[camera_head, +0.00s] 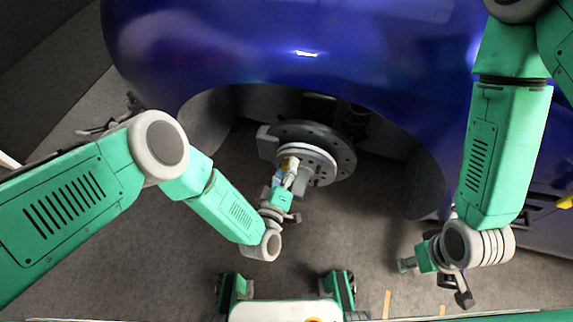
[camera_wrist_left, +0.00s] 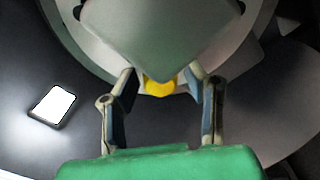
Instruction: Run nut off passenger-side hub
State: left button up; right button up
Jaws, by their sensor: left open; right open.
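The wheel hub (camera_head: 318,160) with its dark brake disc (camera_head: 343,153) sits in the blue car's wheel arch. A yellow nut (camera_wrist_left: 159,86) shows at the hub's centre in the left wrist view, below a grey block (camera_wrist_left: 150,22) that covers part of it. My left gripper (camera_head: 287,170) reaches the hub face. In the left wrist view its two fingers (camera_wrist_left: 163,88) stand apart, one on each side of the nut; I cannot tell whether they touch it. My right gripper (camera_head: 406,265) is open and hangs low at the right, away from the hub.
The blue car body (camera_head: 300,55) arches over the hub and limits room above and to both sides. Grey floor (camera_head: 340,240) is clear below the hub. A bright white rectangular panel (camera_wrist_left: 52,105) shows at left in the left wrist view.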

pick_arm(q)
jog(key=m, duration=0.3)
jog(key=shift+d+r, duration=0.1)
jog(key=m+p, duration=0.1)
jog(key=m, duration=0.3)
jog(key=shift+d, duration=0.1)
jog(key=m, duration=0.7)
jog(key=shift+s+d, duration=0.1)
jog(key=shift+c, duration=0.3)
